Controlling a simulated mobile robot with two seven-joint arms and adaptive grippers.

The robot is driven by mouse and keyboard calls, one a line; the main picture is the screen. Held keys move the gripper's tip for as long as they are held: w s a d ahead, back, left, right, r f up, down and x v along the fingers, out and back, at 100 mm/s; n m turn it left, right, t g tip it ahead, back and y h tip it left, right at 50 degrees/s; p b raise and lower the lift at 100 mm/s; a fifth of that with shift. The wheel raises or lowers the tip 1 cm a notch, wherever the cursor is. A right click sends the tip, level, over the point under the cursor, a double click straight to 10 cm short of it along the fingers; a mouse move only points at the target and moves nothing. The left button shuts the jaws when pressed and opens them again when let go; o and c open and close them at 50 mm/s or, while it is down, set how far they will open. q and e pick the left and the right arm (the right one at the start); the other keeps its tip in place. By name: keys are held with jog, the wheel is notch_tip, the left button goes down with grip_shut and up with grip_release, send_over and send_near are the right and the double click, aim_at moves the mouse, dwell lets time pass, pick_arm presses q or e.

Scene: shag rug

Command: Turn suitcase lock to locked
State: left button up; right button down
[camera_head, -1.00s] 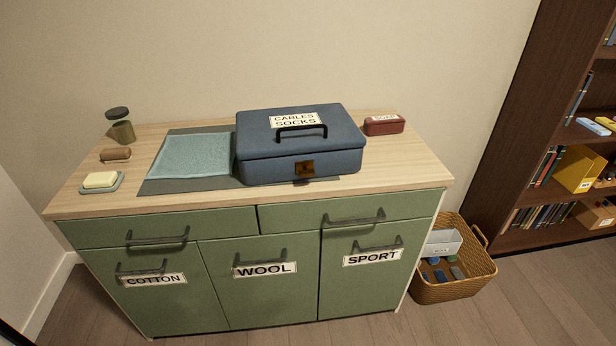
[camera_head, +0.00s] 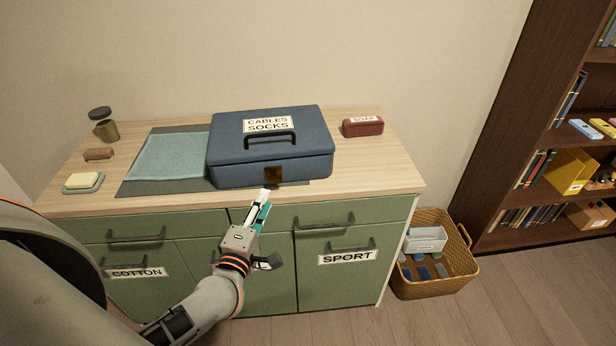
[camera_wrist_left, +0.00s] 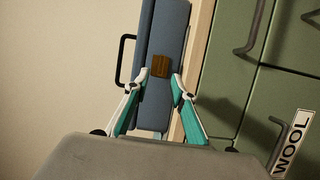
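A blue suitcase (camera_head: 235,173) lies closed on the cabinet top, with a black handle and a "CABLES SOCKS" label on its lid. Its brown-gold lock (camera_head: 273,174) is on the front face. In the left wrist view the lock (camera_wrist_left: 161,66) appears just beyond my fingertips, on the suitcase side (camera_wrist_left: 164,27). My left gripper (camera_head: 265,198) is in front of the suitcase, a little below the lock. In the left wrist view its fingers (camera_wrist_left: 160,81) are apart with nothing between them. The lock's turn position is too small to tell. My right gripper is not in view.
The green cabinet's wooden top (camera_head: 370,180) is free at the right front. A red soap box (camera_head: 362,128) sits right of the suitcase. A teal cloth (camera_head: 170,157) on a grey mat, a soap dish (camera_head: 84,184) and a jar (camera_head: 105,128) are left. Drawer handles (camera_head: 325,224) protrude below.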

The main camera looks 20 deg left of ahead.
aim_at(273, 183)
pick_arm(q)
jog(key=shift+n, duration=0.3)
jog(key=x, duration=0.8)
jog(key=shift+a, duration=0.1)
jog(key=shift+f, duration=0.1)
grip_shut()
